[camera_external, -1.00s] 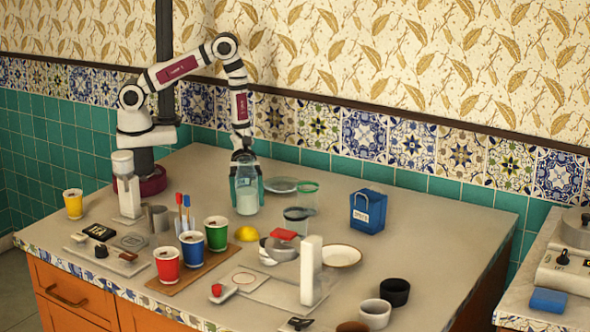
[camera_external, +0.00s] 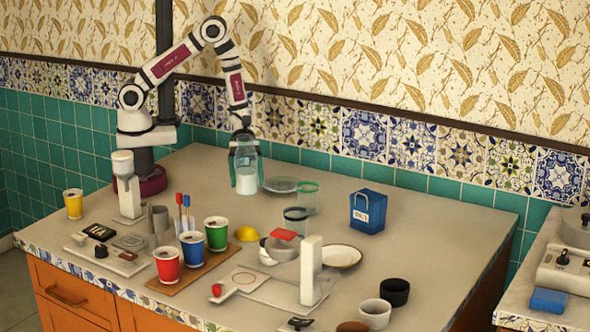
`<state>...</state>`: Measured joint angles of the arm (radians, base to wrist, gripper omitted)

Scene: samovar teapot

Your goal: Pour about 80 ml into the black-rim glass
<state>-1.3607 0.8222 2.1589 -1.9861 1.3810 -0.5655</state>
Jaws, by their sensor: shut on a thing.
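My gripper (camera_external: 246,168) is shut on a clear glass jug (camera_external: 246,181) with white liquid in its lower part. The jug is upright. It is at the back of the counter, in front of the tiled wall; I cannot tell its exact height above the counter. A clear glass with a dark rim (camera_external: 296,221), which looks like the black-rim glass, stands on the counter to the right of and nearer than the jug. It looks empty, though it is small in view. A green-rim glass (camera_external: 307,197) stands just behind it.
A plate (camera_external: 281,185) lies right of the jug. A blue bag (camera_external: 368,211) stands further right. A yellow dome (camera_external: 246,234), a pot with a red lid (camera_external: 283,246), a white post (camera_external: 311,271) and several coloured cups are nearer the front.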

